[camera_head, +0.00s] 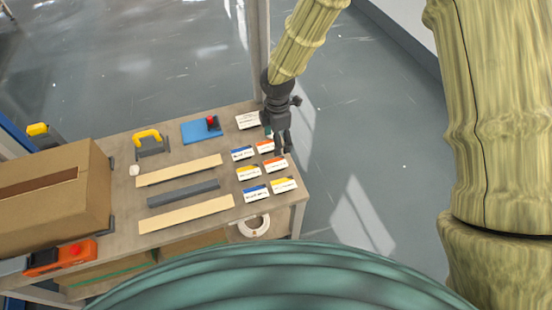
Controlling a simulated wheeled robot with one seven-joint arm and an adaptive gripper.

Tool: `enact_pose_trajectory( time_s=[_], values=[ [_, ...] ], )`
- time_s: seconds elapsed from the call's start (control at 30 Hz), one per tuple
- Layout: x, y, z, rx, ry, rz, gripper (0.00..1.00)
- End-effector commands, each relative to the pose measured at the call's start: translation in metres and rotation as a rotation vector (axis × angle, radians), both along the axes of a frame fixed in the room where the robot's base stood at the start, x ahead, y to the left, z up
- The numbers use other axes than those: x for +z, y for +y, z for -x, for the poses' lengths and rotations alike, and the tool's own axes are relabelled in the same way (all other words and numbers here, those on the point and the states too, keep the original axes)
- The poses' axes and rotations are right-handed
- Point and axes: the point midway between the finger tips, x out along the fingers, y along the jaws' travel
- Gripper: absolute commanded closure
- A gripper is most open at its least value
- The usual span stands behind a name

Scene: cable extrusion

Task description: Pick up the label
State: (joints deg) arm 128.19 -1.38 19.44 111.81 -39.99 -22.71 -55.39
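Several labels lie flat in two columns at the right end of the workbench (281,202). They are white cards with coloured top bands: a blue-banded label (242,153), an orange-banded label (275,164), a yellow-banded label (248,173), another yellow-banded label (284,185) and a lower blue-banded label (256,193). One more orange-banded label (265,146) is partly beside my gripper's fingers. My dark gripper (283,146) points down over the right edge of this group, near the orange-banded labels. Its fingers look apart, with nothing visible between them. Whether they touch a label cannot be told.
A cardboard box (80,205) fills the bench's left end. Wooden strips (180,170) and a grey bar (183,193) lie mid-bench. A blue pad (198,132), yellow-handled tool (150,142), orange device (62,257) and white tape roll (254,226) are nearby. Open floor lies right.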

Motion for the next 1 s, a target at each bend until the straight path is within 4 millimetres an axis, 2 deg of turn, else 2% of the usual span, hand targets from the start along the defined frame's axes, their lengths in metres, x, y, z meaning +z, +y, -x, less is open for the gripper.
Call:
enact_pose_trajectory(
  time_s=[0.23, 0.57, 0.83, 1.0],
  values=[
    [-0.036, 0.001, 0.002, 0.003, 0.004, 0.002, 0.32],
    [-0.058, -0.003, 0.003, 0.001, 0.003, 0.001, 0.32],
    [-0.092, -0.010, 0.006, 0.001, 0.002, 0.001, 0.32],
    [-0.099, -0.010, 0.006, 0.000, 0.001, 0.000, 0.32]
  ],
)
